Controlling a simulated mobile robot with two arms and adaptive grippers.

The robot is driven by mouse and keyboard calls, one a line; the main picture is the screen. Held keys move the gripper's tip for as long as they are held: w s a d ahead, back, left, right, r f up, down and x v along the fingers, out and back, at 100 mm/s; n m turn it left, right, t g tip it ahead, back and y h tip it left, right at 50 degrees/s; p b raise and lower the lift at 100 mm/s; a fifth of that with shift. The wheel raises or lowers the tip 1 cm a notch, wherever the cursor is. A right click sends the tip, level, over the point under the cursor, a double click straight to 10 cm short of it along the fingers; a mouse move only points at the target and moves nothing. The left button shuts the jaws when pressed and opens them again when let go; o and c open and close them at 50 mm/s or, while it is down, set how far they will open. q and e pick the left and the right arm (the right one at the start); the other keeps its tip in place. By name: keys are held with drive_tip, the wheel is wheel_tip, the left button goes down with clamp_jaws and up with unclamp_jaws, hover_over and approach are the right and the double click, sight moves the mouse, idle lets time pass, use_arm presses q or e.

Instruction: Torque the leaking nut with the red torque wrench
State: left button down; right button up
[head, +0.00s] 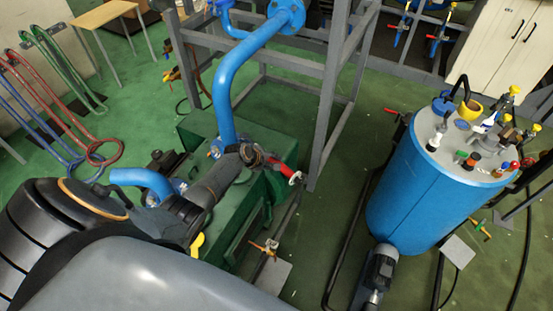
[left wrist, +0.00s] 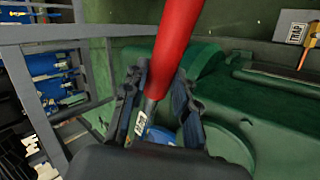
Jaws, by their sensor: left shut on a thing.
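My left gripper (head: 256,158) is shut on the red torque wrench (head: 284,168), above the green pump unit (head: 232,222). In the left wrist view the wrench's red part (left wrist: 178,45) runs up and away from between the fingers (left wrist: 155,105). A grey part of the wrench with a small label lies between them. A blue pipe (head: 226,95) comes down to the pump just behind the gripper, and a blue part (left wrist: 160,135) shows below the fingers in the wrist view. I cannot make out the leaking nut or whether the wrench touches it. My right gripper is not in view.
A grey metal frame (head: 328,120) stands close behind the pump. A blue tank (head: 405,200) with valves on top stands at the right. A second blue pipe (head: 140,178) bends into the pump at left. Coloured hoses (head: 62,110) hang at far left. Green floor lies between.

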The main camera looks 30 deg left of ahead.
use_arm(q)
drive_tip(key=shift+s+a+r, duration=0.1)
drive_tip(key=shift+s+r, duration=0.05)
drive_tip(key=shift+s, duration=0.1)
drive_tip(key=s+m+b, duration=0.1)
drive_tip(key=s+a+m+h+b, duration=0.1)
drive_tip(key=s, duration=0.1)
drive_tip(key=shift+a+m+h, duration=0.15)
drive_tip(key=shift+m+h, duration=0.15)
idle(0.4)
